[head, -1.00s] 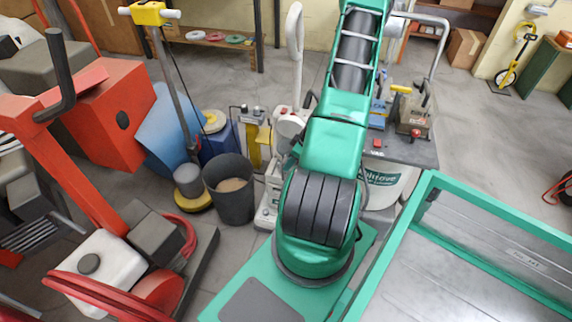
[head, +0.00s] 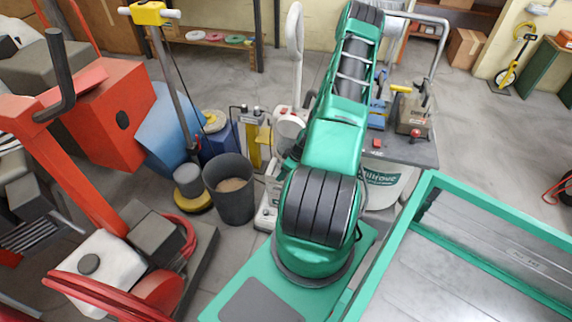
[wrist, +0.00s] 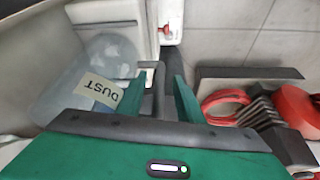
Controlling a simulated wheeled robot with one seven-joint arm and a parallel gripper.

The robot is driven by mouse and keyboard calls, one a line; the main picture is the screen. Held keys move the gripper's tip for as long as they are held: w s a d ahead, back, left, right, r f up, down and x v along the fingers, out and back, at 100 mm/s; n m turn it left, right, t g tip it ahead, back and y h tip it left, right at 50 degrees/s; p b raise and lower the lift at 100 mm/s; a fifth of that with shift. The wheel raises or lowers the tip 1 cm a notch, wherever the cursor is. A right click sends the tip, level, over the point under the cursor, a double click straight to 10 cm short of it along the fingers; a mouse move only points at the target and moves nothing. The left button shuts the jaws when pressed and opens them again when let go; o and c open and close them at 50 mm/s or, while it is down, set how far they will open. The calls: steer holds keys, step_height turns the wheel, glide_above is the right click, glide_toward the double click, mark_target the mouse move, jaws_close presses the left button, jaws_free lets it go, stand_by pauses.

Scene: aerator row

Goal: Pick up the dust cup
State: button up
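The dust cup (wrist: 62,92) is a translucent grey-blue container on the left of the wrist view. Its tan label reads DUST and appears upside down. A grey handle loop (wrist: 158,78) stands at the cup's right side. My gripper (wrist: 160,92) has green fingers, one on each side of this handle. The fingers are apart, with some gap visible around the handle; firm contact does not show. In the head view my own arm hides the gripper, and I cannot make out the cup there.
An off-white upright machine (head: 290,125) stands beside my arm. A dark bin (head: 232,203) and a red machine (head: 120,130) stand to the left. A green-framed metal tray (head: 480,255) is at right front. In the wrist view, red hose (wrist: 225,105) lies right of the gripper.

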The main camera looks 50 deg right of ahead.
jaws_close()
steer(key=shift+r, duration=0.15)
